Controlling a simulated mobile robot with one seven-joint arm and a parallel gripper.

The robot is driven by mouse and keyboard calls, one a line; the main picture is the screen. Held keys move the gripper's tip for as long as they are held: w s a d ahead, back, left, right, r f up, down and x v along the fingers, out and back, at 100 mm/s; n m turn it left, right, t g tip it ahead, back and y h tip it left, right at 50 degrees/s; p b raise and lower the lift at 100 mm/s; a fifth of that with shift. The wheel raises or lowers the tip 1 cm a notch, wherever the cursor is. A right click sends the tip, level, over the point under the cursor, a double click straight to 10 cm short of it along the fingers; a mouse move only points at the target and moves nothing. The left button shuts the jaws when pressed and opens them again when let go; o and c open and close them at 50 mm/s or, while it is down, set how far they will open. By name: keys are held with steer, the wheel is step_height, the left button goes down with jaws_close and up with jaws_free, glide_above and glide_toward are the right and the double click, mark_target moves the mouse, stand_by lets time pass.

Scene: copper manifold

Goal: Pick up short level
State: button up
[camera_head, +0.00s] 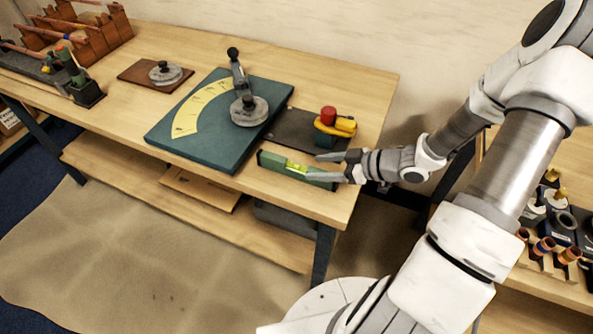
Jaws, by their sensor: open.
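The short level (279,162) is a small dark green bar with a bright yellow-green vial near its middle. It lies near the front edge of the wooden workbench (215,50), toward the right end. My gripper (312,168) is open and comes in from the right, at the level's right part. Its two fingers appear on either side of the bar in the picture. I cannot tell whether they touch it. The fingers hide a little of the level's right part.
A teal board (185,147) with a yellow scale and a grey disc lies left of the level. A dark mat (290,130) with a red and yellow tool (345,125) lies just behind. A brown plate (135,75) and a wooden rack (105,38) stand farther left. The front edge is close.

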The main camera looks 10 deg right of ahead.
mark_target(304, 166)
steer(key=x, duration=0.8)
steer(key=shift+w+d+b, duration=0.1)
steer(key=shift+w+b, duration=0.05)
steer(key=shift+b, duration=0.15)
jaws_close()
